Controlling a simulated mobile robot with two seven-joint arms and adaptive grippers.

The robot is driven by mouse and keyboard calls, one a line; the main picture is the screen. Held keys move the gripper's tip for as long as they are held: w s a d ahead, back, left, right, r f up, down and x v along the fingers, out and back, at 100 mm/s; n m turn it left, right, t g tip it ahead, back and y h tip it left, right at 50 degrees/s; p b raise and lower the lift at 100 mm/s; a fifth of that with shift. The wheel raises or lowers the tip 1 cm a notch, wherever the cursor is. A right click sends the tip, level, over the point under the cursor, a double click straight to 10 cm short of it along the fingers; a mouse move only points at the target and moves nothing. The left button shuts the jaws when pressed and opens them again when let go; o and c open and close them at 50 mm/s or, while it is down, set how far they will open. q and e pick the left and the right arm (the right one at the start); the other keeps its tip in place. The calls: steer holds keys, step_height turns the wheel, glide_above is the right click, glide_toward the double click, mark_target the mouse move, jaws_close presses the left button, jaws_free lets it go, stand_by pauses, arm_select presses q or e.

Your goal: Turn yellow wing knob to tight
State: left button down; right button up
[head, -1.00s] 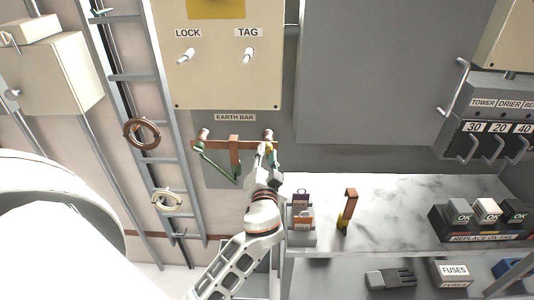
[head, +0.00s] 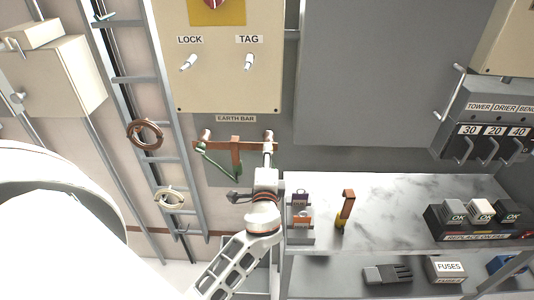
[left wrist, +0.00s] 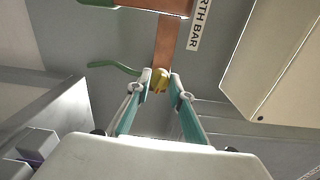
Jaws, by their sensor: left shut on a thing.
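The yellow wing knob (left wrist: 160,84) shows in the left wrist view, between the fingertips of my left gripper (left wrist: 161,79), in front of a copper strip. My left gripper is shut on it. In the head view the left gripper (head: 267,163) reaches up to the right end of the copper earth bar (head: 237,144), and its fingers hide the knob there. The knob's angle is hard to tell. A green lead (head: 219,166) hangs from the bar's left end and also shows in the left wrist view (left wrist: 114,67). My right gripper is not in view.
A marble-topped shelf (head: 385,195) lies right of my left arm, with small tagged blocks (head: 300,219) and a copper hook-shaped piece (head: 346,205) near its left end. A ladder-like cable rack (head: 130,80) stands left. The LOCK and TAG panel (head: 218,85) is above the bar.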

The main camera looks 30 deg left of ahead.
arm_select(q)
steer(key=shift+m, duration=1.5)
steer(key=c, duration=1.8)
jaws_free()
steer(key=v, duration=1.2)
steer(key=shift+s, duration=0.1)
